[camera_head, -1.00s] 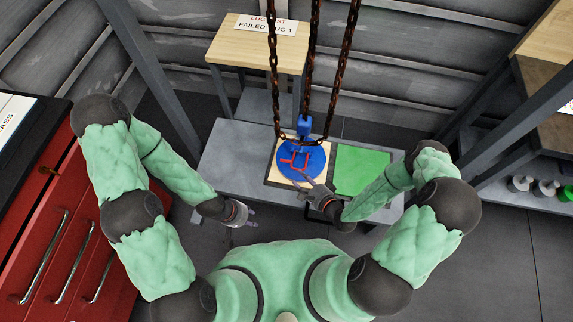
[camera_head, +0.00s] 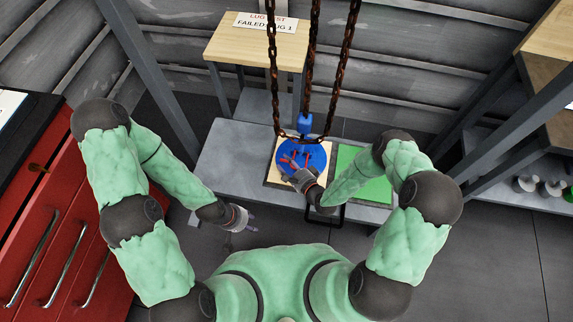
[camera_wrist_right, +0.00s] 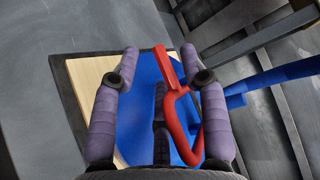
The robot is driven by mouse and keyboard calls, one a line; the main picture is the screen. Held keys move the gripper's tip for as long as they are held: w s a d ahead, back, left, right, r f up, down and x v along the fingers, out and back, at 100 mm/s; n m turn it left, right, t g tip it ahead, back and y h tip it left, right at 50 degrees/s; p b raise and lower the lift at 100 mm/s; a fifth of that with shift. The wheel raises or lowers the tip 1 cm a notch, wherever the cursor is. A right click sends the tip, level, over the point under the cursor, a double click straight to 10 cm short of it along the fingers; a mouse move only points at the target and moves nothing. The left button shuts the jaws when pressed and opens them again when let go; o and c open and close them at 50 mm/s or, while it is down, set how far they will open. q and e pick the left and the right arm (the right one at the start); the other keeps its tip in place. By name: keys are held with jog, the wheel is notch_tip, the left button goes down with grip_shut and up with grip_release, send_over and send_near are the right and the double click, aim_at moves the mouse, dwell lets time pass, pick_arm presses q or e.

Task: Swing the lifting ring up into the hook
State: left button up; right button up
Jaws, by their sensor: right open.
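The red lifting ring (camera_head: 288,160) lies on the round blue motor top (camera_head: 316,154) in the head view. The blue hook (camera_head: 304,125) hangs just above and behind it among the chains. My right gripper (camera_head: 299,174) is at the near edge of the blue top, partly covering the ring. In the right wrist view, my right gripper (camera_wrist_right: 160,78) is open, and the bent red ring (camera_wrist_right: 172,100) shows between its fingers and beside the right finger. I cannot tell whether they touch. My left gripper (camera_head: 247,222) is off the bench's near edge, away from the ring; its opening is unclear.
Several rusty chains (camera_head: 312,60) hang down around the motor. A green mat (camera_head: 375,190) lies right of the pale wooden board (camera_head: 272,178) on the grey bench (camera_head: 225,150). A wooden stand (camera_head: 250,45) with a sign is behind. A red cabinet (camera_head: 50,220) is at left.

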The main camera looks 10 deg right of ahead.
jog(key=shift+w+a, duration=0.15)
jog(key=shift+w, duration=0.15)
grip_shut()
